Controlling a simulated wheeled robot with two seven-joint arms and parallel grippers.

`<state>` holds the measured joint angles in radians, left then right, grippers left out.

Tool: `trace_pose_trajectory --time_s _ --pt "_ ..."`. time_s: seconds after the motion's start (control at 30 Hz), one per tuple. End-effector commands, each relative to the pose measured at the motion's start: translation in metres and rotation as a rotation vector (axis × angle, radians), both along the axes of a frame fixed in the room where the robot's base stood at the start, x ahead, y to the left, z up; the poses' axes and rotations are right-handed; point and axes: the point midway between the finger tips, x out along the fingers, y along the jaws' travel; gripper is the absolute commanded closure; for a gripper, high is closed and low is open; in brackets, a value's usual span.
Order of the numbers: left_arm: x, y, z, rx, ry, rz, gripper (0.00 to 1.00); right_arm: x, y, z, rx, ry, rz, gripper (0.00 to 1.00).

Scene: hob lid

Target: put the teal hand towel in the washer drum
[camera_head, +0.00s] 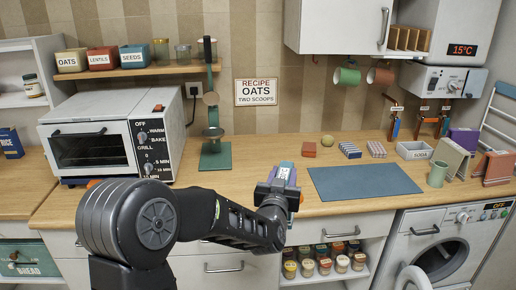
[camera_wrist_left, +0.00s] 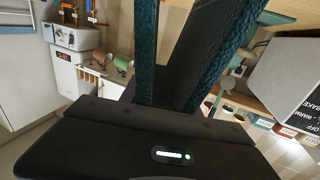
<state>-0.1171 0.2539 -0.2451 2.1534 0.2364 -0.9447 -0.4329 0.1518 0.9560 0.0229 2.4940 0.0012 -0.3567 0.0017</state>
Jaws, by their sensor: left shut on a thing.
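My left gripper (camera_head: 284,178) is over the front edge of the counter, left of the blue-grey mat. In the left wrist view it is shut on the teal hand towel (camera_wrist_left: 146,50), a dark, coarse cloth. Two teal strips of the towel show, with a dark part between them. The head view does not clearly show the towel. The washer (camera_head: 423,222) stands at the lower right, and its dark drum opening (camera_head: 440,260) shows in part. Its round door (camera_head: 413,279) looks swung open. The washer's lower part is cut off by the frame. My right gripper is not in view.
A blue-grey mat (camera_head: 362,180) lies on the wooden counter (camera_head: 250,154). A toaster oven (camera_head: 106,140) and a tall green-based stand (camera_head: 214,155) are at the left. A SODA box (camera_head: 414,151) and a green cup (camera_head: 437,174) stand above the washer. Spice jars (camera_head: 324,266) fill a shelf below.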

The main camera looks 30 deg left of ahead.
Motion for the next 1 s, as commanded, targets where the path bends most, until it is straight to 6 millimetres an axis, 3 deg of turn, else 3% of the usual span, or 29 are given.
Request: trace_pose_trajectory --time_s 0.03,0.2,0.4,0.57,0.83,1.0 --pt "-0.004 -0.022 -0.035 -0.001 0.011 -0.051 1.00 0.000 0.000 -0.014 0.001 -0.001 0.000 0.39" --pt "-0.022 -0.089 -0.117 -0.001 0.012 -0.216 1.00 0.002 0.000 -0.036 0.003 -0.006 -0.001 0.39" --pt "-0.041 -0.131 -0.185 -0.004 0.007 -0.314 1.00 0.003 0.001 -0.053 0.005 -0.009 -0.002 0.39" --pt "-0.044 -0.139 -0.207 -0.001 0.001 -0.327 1.00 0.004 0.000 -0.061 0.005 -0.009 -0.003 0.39" --pt "-0.044 -0.138 -0.205 -0.001 0.000 -0.326 1.00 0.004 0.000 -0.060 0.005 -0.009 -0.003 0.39" --pt "-0.044 -0.138 -0.205 0.000 0.000 -0.326 1.00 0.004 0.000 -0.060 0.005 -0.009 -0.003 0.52"
